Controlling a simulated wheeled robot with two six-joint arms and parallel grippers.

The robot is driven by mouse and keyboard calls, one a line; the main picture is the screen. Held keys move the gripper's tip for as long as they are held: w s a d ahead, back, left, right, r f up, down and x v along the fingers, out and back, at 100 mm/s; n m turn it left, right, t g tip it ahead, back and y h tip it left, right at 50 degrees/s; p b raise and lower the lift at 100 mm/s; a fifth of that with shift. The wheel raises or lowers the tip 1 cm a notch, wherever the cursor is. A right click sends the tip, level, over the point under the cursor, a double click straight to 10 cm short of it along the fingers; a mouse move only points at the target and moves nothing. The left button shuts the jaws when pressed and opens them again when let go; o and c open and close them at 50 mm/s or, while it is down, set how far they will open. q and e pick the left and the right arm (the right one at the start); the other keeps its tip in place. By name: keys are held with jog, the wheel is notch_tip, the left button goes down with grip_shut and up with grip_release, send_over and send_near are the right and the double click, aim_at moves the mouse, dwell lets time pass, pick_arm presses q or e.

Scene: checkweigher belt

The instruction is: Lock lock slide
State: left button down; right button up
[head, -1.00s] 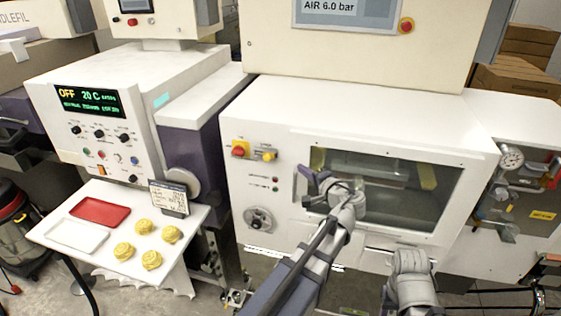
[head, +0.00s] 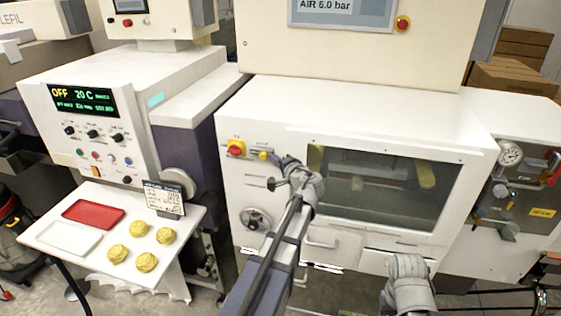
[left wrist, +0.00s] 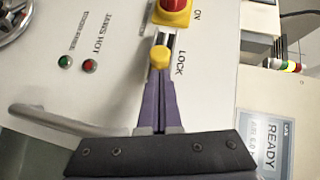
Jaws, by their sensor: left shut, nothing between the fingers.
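The lock slide is a yellow knob (head: 263,155) on a short silver track on the white machine front, right of the red-and-yellow rotary switch (head: 236,148). In the left wrist view the knob (left wrist: 160,58) sits at the near end of its track, beside the printed word LOCK. My left gripper (head: 275,160) is just right of the knob in the head view. In the left wrist view its purple fingers (left wrist: 158,84) are shut and empty, tips right at the knob; whether they touch it I cannot tell. My right gripper is out of view; only that arm's grey joint shows.
A white side table (head: 185,222) at left holds trays and yellow pieces.

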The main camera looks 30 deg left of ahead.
aim_at(263, 156)
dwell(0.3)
pick_arm(q)
jog(key=a, duration=0.1)
jog(key=s+a, duration=0.1)
jog(key=a, duration=0.1)
jog(key=shift+a, duration=0.25)
jog(key=shift+d, duration=0.1)
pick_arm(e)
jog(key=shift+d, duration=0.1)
pick_arm(q)
jog(key=shift+w, duration=0.1)
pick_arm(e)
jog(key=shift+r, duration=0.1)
